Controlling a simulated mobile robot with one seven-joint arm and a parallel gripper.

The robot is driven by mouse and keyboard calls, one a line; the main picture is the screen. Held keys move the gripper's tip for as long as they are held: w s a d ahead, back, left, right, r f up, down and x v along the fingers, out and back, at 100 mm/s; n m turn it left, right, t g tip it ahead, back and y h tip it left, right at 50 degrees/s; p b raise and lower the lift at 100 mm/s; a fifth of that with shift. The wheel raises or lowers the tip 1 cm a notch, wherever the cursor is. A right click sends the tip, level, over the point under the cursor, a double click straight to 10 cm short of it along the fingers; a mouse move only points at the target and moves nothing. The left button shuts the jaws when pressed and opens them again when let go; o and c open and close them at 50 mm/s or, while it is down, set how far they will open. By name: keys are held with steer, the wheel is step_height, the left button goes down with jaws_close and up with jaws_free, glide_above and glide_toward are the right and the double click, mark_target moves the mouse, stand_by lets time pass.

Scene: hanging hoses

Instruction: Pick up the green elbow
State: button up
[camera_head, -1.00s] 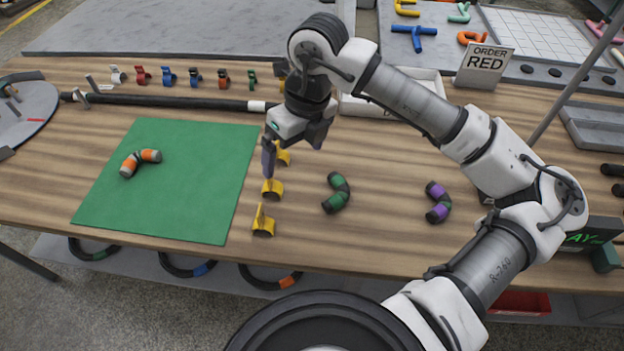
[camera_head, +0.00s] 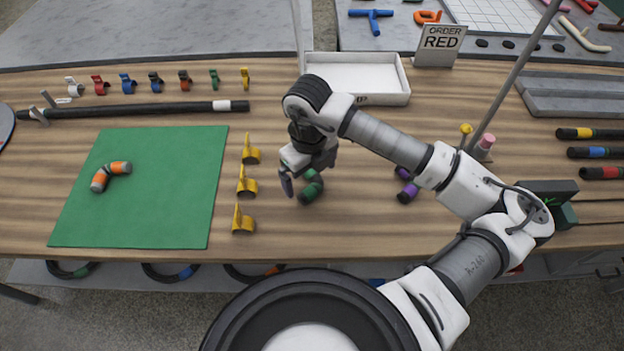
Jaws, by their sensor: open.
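The green elbow (camera_head: 311,191) is a short curved piece with green and dark bands. It lies on the bare wooden table, right of the yellow clips. My gripper (camera_head: 300,188) is open, directly over or beside the elbow, and hides part of it. I cannot tell its height above the elbow or whether a finger touches it. One finger shows at the elbow's left side.
Three yellow clips (camera_head: 246,187) stand just left of my gripper. A green mat (camera_head: 150,210) holds an orange elbow (camera_head: 110,175). A purple elbow (camera_head: 407,192) lies to the right, partly under my arm. A white tray (camera_head: 357,58) and an ORDER RED sign (camera_head: 440,44) stand behind.

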mark_target(312, 187)
steer(key=shift+s+d+f+p, duration=0.15)
steer(key=shift+f+p, duration=0.1)
steer(key=shift+f, duration=0.65)
steer(key=shift+w+d+f+p, duration=0.1)
steer(key=shift+f+p, duration=0.15)
steer(key=shift+f, duration=0.6)
steer(key=c, duration=1.1)
steer(key=shift+r, duration=0.1)
